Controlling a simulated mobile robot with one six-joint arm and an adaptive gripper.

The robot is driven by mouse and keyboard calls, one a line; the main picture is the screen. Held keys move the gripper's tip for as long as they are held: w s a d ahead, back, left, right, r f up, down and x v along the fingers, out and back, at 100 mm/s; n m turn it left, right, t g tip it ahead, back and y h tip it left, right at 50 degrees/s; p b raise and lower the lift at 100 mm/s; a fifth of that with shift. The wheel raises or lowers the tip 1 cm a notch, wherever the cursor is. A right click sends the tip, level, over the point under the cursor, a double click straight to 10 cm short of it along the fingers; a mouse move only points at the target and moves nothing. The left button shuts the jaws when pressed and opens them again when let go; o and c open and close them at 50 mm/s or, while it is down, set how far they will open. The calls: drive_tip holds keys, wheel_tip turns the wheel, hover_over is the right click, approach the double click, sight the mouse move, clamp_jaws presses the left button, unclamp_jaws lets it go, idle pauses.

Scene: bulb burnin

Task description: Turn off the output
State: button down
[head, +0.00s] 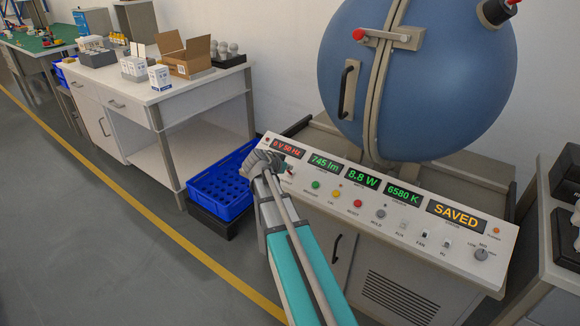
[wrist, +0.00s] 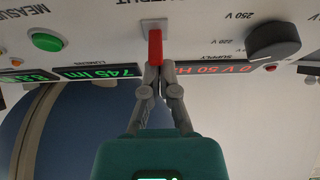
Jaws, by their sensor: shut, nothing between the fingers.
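The control panel (head: 335,221) runs along the front of the sphere stand. Its supply display (head: 289,148) shows red "0 V 50 Hz", also in the wrist view (wrist: 235,68). A red switch lever (wrist: 155,47) on a pale plate shows in the wrist view, where a dark voltage knob (wrist: 273,40) is to its right. My gripper (head: 265,163) is over the panel's left end; its shut fingertips (wrist: 160,70) are at the lever's free end, touching or nearly so. They hold nothing.
Other displays read 745 lm, 8.8 W, 6580 K and "SAVED" (head: 455,213). Green (head: 315,185), yellow and red buttons sit close by. A blue sphere (head: 415,80) stands behind the panel. A blue crate (head: 222,182) and white bench (head: 200,83) are left.

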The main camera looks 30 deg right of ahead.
drive_tip(key=shift+s+a, duration=0.1)
drive_tip(key=shift+a, duration=0.1)
idle(0.3)
drive_tip(key=shift+s+a+r, duration=0.25)
drive_tip(key=shift+a, duration=0.25)
drive_tip(key=shift+p, duration=0.3)
drive_tip(key=shift+s+a+r, duration=0.25)
drive_tip(key=shift+s+a, duration=0.1)
drive_tip(key=shift+a, duration=0.35)
drive_tip(key=s+a+r+p, duration=0.1)
drive_tip(key=s+a+p, duration=0.1)
drive_tip(key=a, duration=0.5)
drive_tip(key=shift+s+a+r, duration=0.35)
drive_tip(key=shift+s+r, duration=0.05)
drive_tip(key=shift+s, duration=0.1)
